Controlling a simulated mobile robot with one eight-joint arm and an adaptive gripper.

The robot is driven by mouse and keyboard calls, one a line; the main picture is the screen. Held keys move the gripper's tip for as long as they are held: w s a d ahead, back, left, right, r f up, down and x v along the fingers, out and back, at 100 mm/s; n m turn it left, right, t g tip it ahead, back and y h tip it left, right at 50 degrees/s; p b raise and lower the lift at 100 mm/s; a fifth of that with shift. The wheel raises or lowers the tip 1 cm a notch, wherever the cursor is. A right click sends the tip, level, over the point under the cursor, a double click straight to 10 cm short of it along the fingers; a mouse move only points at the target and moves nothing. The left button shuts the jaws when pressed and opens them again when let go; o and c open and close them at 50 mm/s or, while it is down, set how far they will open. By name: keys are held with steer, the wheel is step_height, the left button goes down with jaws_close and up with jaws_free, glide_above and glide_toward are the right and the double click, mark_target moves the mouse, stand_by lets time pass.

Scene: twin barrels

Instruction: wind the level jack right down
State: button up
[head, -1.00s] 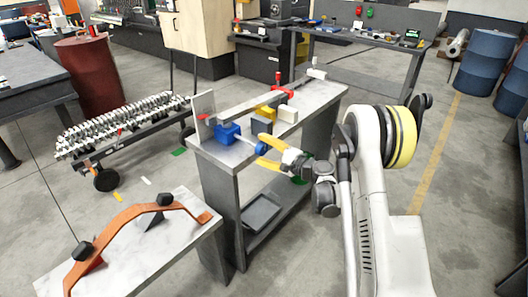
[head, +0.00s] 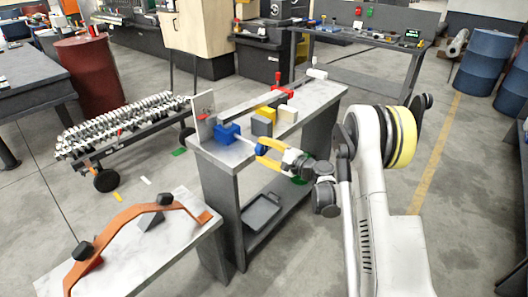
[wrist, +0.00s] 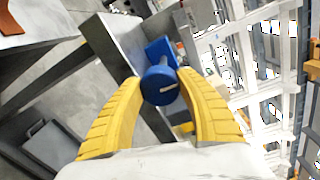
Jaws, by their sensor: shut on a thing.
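The level jack is a blue block (head: 227,133) at the near left end of the marble-topped bench, with a blue round knob facing my arm. My gripper (head: 263,150) is at this knob, its yellow fingers on either side of it. In the wrist view, the knob (wrist: 158,86) with a pale line on its face sits between the tips of my gripper (wrist: 160,84). The jack's blue body (wrist: 160,50) shows behind it. A grey bar (head: 252,103) runs lengthwise along the bench behind the jack; whether the jack touches it cannot be told.
Yellow (head: 266,112), grey (head: 262,125) and white (head: 287,114) blocks stand on the bench beside the bar. A red clamp (head: 283,85) is farther back. A white upright plate (head: 203,105) stands at the left end. An orange arched piece (head: 125,215) lies on the front-left table.

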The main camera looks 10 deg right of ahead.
steer(key=o, duration=1.2)
steer(key=shift+c, duration=0.2)
steer(key=b+v, duration=0.1)
steer(key=v, duration=0.6)
steer(key=shift+f+b, duration=0.2)
steer(key=shift+b, duration=0.2)
